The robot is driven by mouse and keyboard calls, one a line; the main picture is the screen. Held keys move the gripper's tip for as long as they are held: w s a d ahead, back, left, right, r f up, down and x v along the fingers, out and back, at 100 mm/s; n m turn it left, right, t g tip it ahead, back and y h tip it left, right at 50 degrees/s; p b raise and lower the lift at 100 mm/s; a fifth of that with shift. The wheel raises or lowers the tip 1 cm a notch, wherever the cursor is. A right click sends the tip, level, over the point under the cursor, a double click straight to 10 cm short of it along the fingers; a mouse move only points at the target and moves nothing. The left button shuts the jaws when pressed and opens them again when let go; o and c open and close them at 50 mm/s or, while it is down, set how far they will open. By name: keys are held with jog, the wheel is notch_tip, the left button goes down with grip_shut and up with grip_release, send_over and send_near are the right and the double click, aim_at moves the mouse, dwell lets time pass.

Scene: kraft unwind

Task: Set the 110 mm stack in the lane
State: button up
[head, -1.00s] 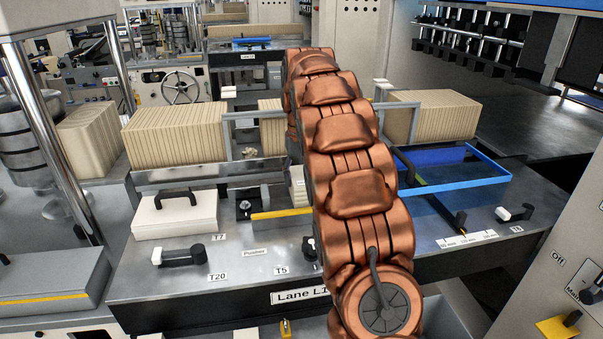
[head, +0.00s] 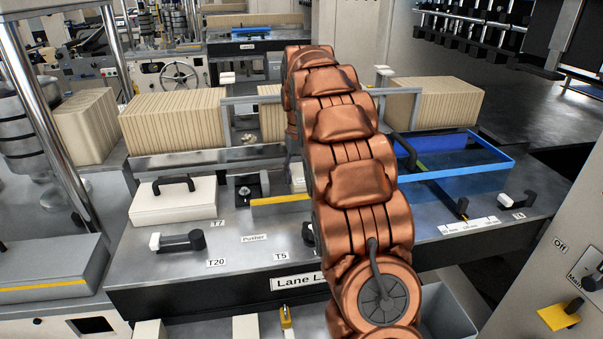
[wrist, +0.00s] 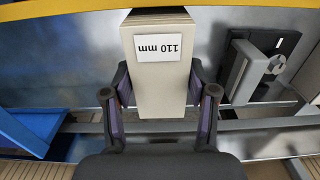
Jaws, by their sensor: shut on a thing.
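The 110 mm stack (wrist: 160,90) is a pale, tall block with a white label reading "110 mm", upside down in the wrist view. My gripper (wrist: 160,86) is shut on it, one dark finger with a purple pad on each side. In the head view my copper arm hides the gripper, and only a pale sliver (head: 297,178) shows left of it, likely the stack. The bench marked Lane L1 (head: 296,282) lies under my arm. I cannot tell whether the stack touches the bench.
Upright kraft stacks (head: 172,128) stand behind a metal rail, left and right of my arm. A blue-walled tray (head: 460,160) is at right. A white box (head: 172,203) with a black handle, a black lever (head: 182,242) and a yellow bar (head: 280,199) are on the bench.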

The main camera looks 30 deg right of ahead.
jog(key=o, duration=1.3)
jog(key=shift+o, duration=0.2)
jog(key=shift+r, duration=0.1)
jog(key=shift+r, duration=3.6)
jog(key=shift+r, duration=0.1)
